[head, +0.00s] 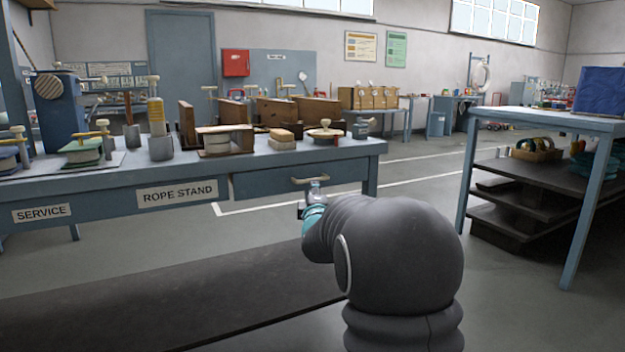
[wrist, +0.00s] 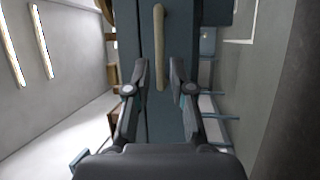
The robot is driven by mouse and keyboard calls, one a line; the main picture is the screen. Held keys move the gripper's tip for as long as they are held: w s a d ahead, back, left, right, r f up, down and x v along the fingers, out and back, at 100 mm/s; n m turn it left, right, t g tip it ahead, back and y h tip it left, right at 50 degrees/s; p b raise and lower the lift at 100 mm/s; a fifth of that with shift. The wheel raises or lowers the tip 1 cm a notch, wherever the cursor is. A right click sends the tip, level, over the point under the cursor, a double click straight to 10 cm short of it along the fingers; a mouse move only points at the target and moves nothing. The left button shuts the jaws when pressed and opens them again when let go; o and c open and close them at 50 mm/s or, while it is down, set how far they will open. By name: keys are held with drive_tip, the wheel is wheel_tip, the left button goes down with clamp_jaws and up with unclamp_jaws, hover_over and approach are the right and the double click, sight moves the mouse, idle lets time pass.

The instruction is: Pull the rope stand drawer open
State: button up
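The rope stand drawer (head: 268,184) is a blue-grey front under the bench top, at the right end of the bench. It looks flush with the bench frame. Its pale bar handle (head: 310,180) shows in the head view, and in the wrist view the handle (wrist: 159,48) runs up and down the picture. My gripper (head: 314,188) is in front of the drawer near the handle. In the wrist view my gripper (wrist: 161,68) is open, with its fingers apart on either side of the handle's lower end. I cannot tell whether they touch it.
The blue bench (head: 105,183) carries wooden blocks, clamps and cylinders, and a "ROPE STAND" label (head: 177,193). A dark low platform (head: 170,300) lies on the floor before it. A blue table with shelves (head: 545,121) stands at the right. The floor between is clear.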

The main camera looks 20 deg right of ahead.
sight(297, 171)
drive_tip(key=shift+p+x, duration=0.4)
drive_tip(key=shift+x, duration=2.75)
clamp_jaws()
